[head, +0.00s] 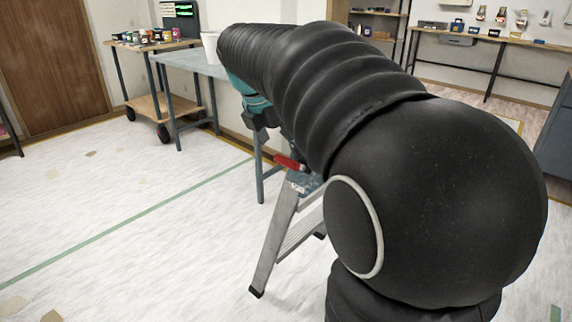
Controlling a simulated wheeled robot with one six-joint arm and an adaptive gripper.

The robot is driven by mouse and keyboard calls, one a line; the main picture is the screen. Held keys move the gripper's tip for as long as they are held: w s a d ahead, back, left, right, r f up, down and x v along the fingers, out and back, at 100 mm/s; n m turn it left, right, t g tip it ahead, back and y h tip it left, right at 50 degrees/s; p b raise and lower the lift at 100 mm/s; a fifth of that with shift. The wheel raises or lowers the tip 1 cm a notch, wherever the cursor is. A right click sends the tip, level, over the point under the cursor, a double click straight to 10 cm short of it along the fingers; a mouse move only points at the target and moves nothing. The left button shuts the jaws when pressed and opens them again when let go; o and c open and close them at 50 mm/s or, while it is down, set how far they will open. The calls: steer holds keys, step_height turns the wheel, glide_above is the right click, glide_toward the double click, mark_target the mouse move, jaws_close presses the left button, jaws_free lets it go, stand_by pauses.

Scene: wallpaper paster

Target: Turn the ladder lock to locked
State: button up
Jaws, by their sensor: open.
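A grey metal stepladder (272,240) stands on the floor below my arm in the head view, its right side hidden by the arm. A red lever (287,162), which looks like the ladder lock, lies at the ladder's top and slants slightly down to the right. My gripper (262,138), dark below a teal wrist, is open just above and to the left of the red lever. The fingertips are small and partly covered, so I cannot tell whether they touch the lever. I see nothing held in it.
A grey table (184,62) with a white bucket (211,47) stands behind the gripper. A wheeled wooden cart (160,103) with paint cans is at the back left. A workbench (500,40) runs along the back right. The floor at left is open.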

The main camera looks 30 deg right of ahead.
mark_target(285, 159)
steer(key=x, duration=0.6)
steer(key=shift+f+b, duration=0.1)
steer(key=shift+b, duration=0.2)
steer(key=c, duration=1.2)
steer(key=shift+o, duration=0.2)
